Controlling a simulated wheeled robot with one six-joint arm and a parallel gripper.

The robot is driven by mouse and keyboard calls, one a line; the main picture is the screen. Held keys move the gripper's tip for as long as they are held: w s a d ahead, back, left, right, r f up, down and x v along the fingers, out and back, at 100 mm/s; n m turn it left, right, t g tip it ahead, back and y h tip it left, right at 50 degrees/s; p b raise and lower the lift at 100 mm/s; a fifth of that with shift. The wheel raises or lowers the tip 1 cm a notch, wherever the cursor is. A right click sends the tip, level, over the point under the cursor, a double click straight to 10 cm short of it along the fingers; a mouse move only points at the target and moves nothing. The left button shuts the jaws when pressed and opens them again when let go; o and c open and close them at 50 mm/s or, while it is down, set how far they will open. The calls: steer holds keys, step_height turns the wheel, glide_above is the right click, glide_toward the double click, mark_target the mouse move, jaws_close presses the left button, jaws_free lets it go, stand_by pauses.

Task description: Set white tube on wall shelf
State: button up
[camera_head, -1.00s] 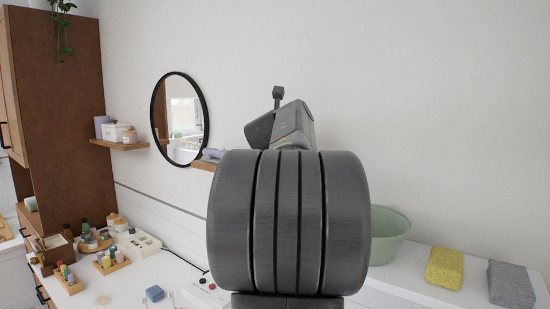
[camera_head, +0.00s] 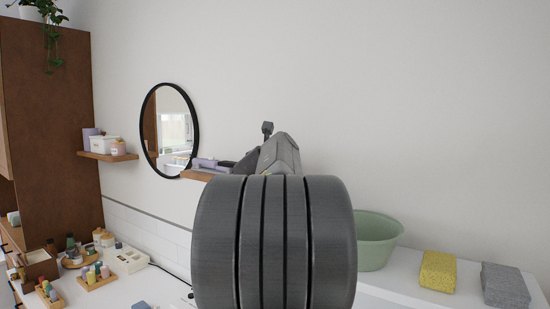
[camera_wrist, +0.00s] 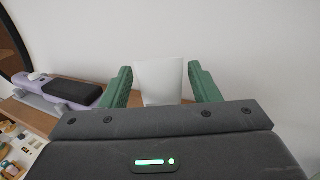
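The white tube (camera_wrist: 160,80) stands between the two green fingertips of my gripper (camera_wrist: 160,72) in the wrist view. A wooden wall shelf (camera_wrist: 112,98) lies behind and left of the gripper. Whether the tube touches the shelf cannot be seen. In the head view my arm hides the tube and most of the shelf; the shelf's left end (camera_head: 190,174) shows below the mirror.
A lilac item with a black pad (camera_wrist: 72,90) lies on the shelf left of the gripper. A round mirror (camera_head: 145,150) hangs nearby. Another shelf (camera_head: 108,157) with small containers is further left.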

steer(key=shift+r, duration=0.15)
steer(key=s+a+b, duration=0.1)
steer(key=s+a, duration=0.1)
steer(key=s, duration=1)
steer(key=shift+a+b, duration=0.15)
steer(key=shift+b, duration=0.2)
steer(key=shift+w, duration=0.1)
stand_by(0.9)
